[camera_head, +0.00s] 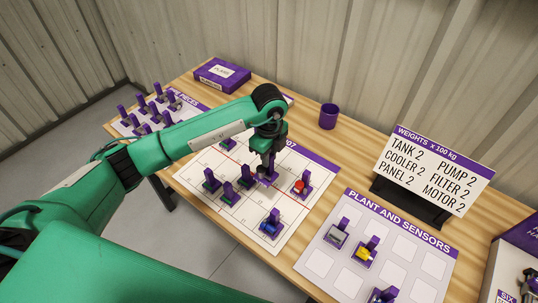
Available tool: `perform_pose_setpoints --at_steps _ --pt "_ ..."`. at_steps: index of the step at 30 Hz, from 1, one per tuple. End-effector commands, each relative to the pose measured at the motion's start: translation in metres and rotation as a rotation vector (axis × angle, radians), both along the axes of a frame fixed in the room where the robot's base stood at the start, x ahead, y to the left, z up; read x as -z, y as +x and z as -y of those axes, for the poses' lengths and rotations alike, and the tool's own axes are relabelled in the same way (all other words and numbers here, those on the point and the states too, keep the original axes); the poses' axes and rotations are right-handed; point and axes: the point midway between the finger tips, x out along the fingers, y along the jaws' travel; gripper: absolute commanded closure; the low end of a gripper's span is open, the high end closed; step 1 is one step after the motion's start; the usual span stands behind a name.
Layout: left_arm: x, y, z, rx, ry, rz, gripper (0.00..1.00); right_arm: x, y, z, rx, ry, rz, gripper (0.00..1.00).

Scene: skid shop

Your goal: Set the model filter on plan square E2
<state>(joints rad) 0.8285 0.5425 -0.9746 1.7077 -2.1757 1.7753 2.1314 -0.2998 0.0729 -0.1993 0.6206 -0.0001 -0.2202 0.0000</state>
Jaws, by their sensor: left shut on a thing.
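The white plan sheet (290,229), with a grid and a red line, lies on the wooden table. My left gripper (266,168) points down over the middle of the sheet, shut on a small model piece with purple parts (268,181). The jaws hide most of this piece. I cannot tell whether it touches the sheet, and the square names are too small to read. Models stand around it: green ones (228,194) to the left, a red one (301,187) to the right, a blue one (270,225) in front. My right gripper is not in view.
A weights sign (432,168) stands at the right behind the plant and sensors sheet (412,262), which holds a few models. A purple cup (329,116) and purple box (221,74) stand at the back. Another sheet (188,103) with several purple pieces lies at the left.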

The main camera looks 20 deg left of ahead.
Motion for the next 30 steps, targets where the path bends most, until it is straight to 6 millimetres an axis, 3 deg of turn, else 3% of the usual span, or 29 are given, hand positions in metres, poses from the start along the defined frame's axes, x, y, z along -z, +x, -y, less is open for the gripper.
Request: perform_pose_setpoints --at_steps 11,30 --pt "0.001 0.000 0.000 0.000 0.000 0.000 1.00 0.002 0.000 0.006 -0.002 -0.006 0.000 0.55" --pt "0.031 0.000 0.000 0.000 0.000 0.000 1.00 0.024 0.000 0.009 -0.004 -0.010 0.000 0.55"
